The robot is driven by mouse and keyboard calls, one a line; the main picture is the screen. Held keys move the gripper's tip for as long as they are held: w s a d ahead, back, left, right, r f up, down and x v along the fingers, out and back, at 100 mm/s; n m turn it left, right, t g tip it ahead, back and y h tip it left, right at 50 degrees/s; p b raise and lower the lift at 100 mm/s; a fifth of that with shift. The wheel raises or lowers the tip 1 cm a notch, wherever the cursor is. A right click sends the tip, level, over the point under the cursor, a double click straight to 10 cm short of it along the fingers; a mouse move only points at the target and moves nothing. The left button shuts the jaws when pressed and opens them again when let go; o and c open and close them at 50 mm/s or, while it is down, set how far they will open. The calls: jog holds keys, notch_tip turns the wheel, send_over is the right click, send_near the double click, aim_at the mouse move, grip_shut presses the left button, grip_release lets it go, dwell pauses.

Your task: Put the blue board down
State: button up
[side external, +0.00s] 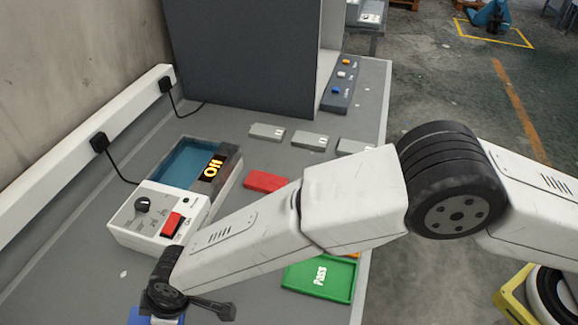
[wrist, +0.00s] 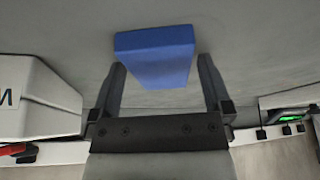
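The blue board (wrist: 155,55) is a plain blue block. In the wrist view it sits between the tips of my gripper (wrist: 160,62), turned slightly askew to them. The two dark fingers stand wide apart, one on each side of it. The left fingertip seems to meet the board's edge, and a thin gap seems to show at the right one. I cannot tell whether the fingers press on it, or whether the board touches the bench. In the side view only a bit of blue (side external: 140,318) shows below my wrist at the bottom edge; the rest is hidden or cut off.
On the grey bench (side external: 235,112) stand a white control box (side external: 128,235) with a red switch and a blue-lined tray (side external: 180,165) behind it. A red block (side external: 265,181), several grey blocks (side external: 266,132) and a green "Pass" tray (side external: 300,284) lie to the right. A dark cabinet (side external: 240,60) stands behind.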

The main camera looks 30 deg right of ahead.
jog(key=shift+r, duration=0.1)
jog(key=v, duration=1.2)
dwell(0.4)
dwell(0.5)
jog(key=w+d+r+m+t+h, duration=0.1)
jog(key=w+d+m, duration=0.25)
jog(key=d, duration=1.05)
jog(key=w+d+r+m+h, duration=0.1)
jog(key=w+d+m, duration=0.3)
jog(key=d, duration=1)
jog(key=s+d+m+h, duration=0.1)
jog(key=s+d+m, duration=0.2)
jog(key=d, duration=0.8)
jog(key=s+d+m+h, duration=0.1)
jog(key=s+d+m, duration=0.2)
jog(key=s+d, duration=0.5)
jog(key=d+f, duration=0.1)
jog(key=d, duration=0.2)
jog(key=shift+d, duration=0.35)
jog(key=shift+a, duration=0.1)
